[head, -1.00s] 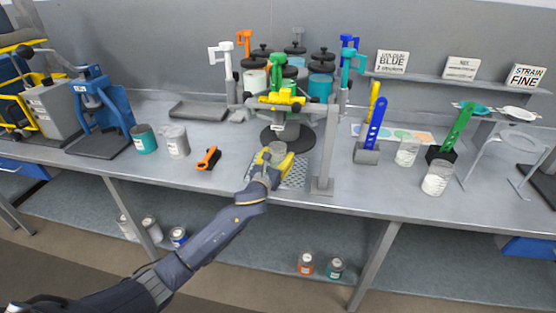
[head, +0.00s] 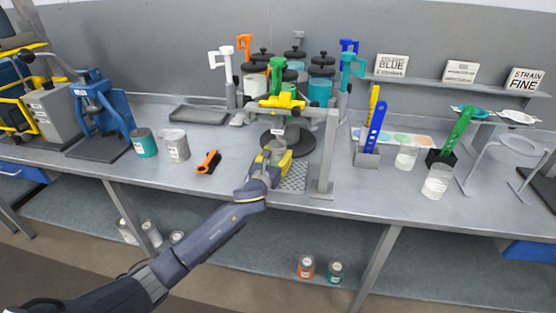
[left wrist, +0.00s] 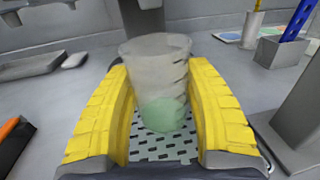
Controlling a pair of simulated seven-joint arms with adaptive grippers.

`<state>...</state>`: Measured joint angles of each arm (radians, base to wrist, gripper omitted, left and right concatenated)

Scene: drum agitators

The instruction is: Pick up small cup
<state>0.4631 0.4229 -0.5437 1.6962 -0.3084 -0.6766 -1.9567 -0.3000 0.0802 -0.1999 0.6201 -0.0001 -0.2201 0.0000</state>
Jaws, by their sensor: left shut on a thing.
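A small clear cup (left wrist: 157,70) with pale green contents in its bottom stands between the yellow fingers of my left gripper (left wrist: 160,120) in the left wrist view. The fingers are shut on it from both sides. In the head view the cup (head: 277,148) is small and partly covered by the gripper (head: 274,158). It is over or on a perforated plate (head: 294,176) in front of the grey stand; I cannot tell whether it touches the plate. My right gripper does not show.
A grey upright post (head: 324,165) stands close to the right of the gripper. Clear beakers (head: 437,182) stand farther right. The bench front between them is mostly free.

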